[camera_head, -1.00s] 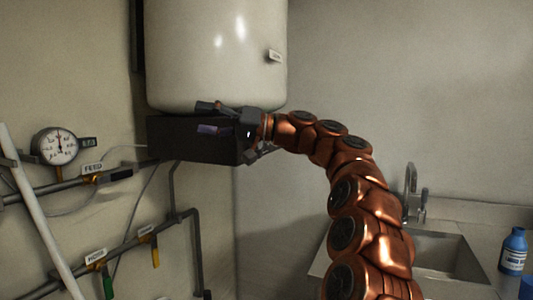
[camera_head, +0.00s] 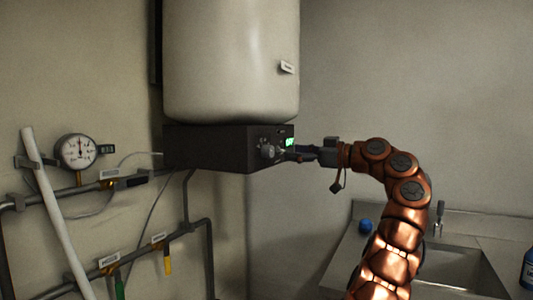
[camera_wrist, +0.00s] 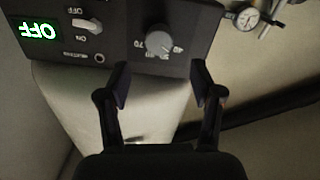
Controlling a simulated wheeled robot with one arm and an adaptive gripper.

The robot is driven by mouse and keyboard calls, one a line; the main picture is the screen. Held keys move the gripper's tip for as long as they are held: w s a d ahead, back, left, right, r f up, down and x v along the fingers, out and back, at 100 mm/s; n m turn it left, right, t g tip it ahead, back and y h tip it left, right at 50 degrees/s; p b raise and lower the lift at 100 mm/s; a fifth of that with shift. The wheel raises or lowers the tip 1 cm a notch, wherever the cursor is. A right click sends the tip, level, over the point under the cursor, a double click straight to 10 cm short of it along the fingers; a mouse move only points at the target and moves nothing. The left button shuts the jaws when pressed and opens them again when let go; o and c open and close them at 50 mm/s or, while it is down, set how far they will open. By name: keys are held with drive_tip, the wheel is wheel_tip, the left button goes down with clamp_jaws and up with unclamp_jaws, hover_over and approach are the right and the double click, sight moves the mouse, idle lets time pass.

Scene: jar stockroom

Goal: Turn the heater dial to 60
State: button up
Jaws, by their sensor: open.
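The heater dial is a round grey knob on the dark control box (camera_head: 208,147); it shows in the head view (camera_head: 268,151) and in the wrist view (camera_wrist: 158,42). Numbers ring it, with 70 and 40 partly legible; its exact setting is unclear. My gripper (camera_wrist: 160,80) is open and empty, its two fingers just short of the dial and to either side of it. In the head view my gripper (camera_head: 290,154) is at the right of the box, by the panel. A green display (camera_wrist: 39,31) reads OFF, inverted in the wrist view.
A toggle switch (camera_wrist: 88,24) sits between display and dial. The white tank (camera_head: 230,60) is directly above the box. Pipes with a gauge (camera_head: 76,151) and valves are at left. A sink (camera_head: 455,270) is at lower right. The wall right of the box is bare.

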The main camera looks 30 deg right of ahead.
sight(272, 151)
drive_tip(key=shift+p+x, duration=0.45)
drive_tip(key=shift+x, duration=3.4)
drive_tip(key=shift+c, duration=0.3)
drive_tip(key=shift+f, duration=0.1)
drive_tip(key=c, duration=1.1)
